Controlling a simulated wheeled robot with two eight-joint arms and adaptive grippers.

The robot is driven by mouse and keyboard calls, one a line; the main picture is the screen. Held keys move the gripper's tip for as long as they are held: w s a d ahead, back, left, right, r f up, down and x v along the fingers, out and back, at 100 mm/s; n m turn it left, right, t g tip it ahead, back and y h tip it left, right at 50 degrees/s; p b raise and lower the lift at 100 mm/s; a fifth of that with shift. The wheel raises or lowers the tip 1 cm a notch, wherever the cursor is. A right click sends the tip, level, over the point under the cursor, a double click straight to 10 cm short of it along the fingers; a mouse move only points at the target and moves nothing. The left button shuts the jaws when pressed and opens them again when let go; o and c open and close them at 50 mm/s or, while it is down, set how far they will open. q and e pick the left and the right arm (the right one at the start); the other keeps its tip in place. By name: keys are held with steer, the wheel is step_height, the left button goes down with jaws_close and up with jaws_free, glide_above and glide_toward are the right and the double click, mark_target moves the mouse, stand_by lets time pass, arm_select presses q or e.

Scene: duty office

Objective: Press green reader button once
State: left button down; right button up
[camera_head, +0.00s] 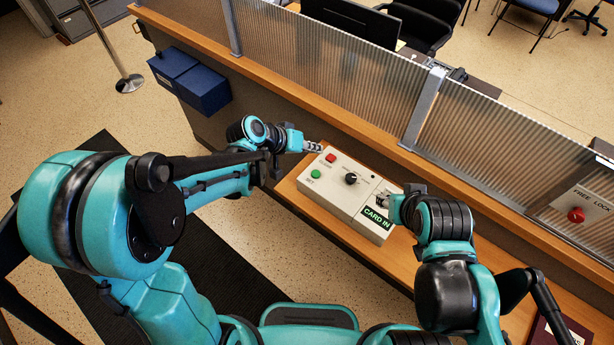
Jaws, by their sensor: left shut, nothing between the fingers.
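The reader (334,205) is a pale box on the wooden counter ledge. Its green button (316,173) is at the near left, with a red button (331,158) behind it and a black knob (351,178) to the right. My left gripper (316,147) is shut and empty, just behind and above the red button, apart from the green one. My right gripper (388,201) is at the reader's right part, by the green "CARD IN" label (377,218); its fingertips are too small to read.
A ribbed glass screen (320,65) runs along the counter behind the reader. A dark red book (556,329) lies on the ledge at lower right. A blue box (203,90) hangs on the counter front.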

arm_select(q)
steer(key=shift+w+f, duration=0.1)
stand_by(0.3)
steer(key=b, duration=0.6)
glide_above(313, 174)
step_height(313, 174, down, 8)
steer(key=shift+r, duration=0.15)
steer(key=shift+f+b, duration=0.55)
steer(key=shift+b, duration=0.05)
stand_by(0.5)
steer(key=shift+f+b, duration=0.4)
steer(key=shift+b, duration=0.05)
steer(key=shift+f+b, duration=0.45)
stand_by(0.5)
steer(key=shift+r, duration=0.1)
steer(key=shift+r+p, duration=0.65)
steer(key=shift+r, duration=0.15)
